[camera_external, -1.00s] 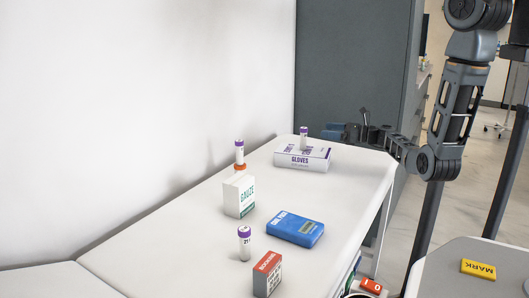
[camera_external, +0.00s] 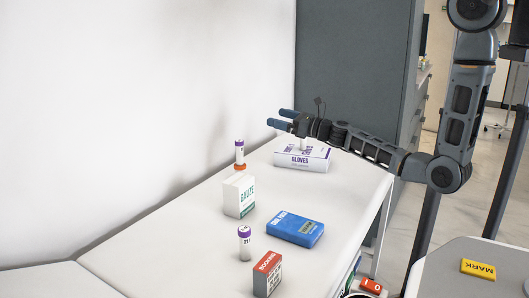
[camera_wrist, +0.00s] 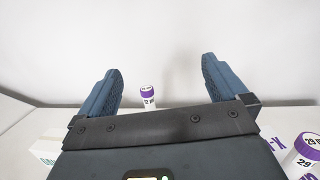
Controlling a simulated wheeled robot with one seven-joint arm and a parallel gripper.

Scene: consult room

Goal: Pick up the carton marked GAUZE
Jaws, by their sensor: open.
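The carton marked GAUZE (camera_external: 238,197) is a white upright box with green lettering on the white padded table. In the wrist view, a white box corner with teal print at the lower left edge (camera_wrist: 45,150) appears to be this carton, mostly cut off. My gripper (camera_external: 283,119) is open and empty, above the table's far end, behind and to the right of the carton. Its two blue fingers also frame bare wall in the wrist view (camera_wrist: 160,70).
A purple-capped tube (camera_external: 239,152) rises directly behind the carton, above an orange-red piece; its support is unclear. The GLOVES box (camera_external: 302,161) lies under my wrist. A blue box (camera_external: 295,228), another tube (camera_external: 244,243) and a red-grey carton (camera_external: 267,274) stand nearer. A wall borders the left.

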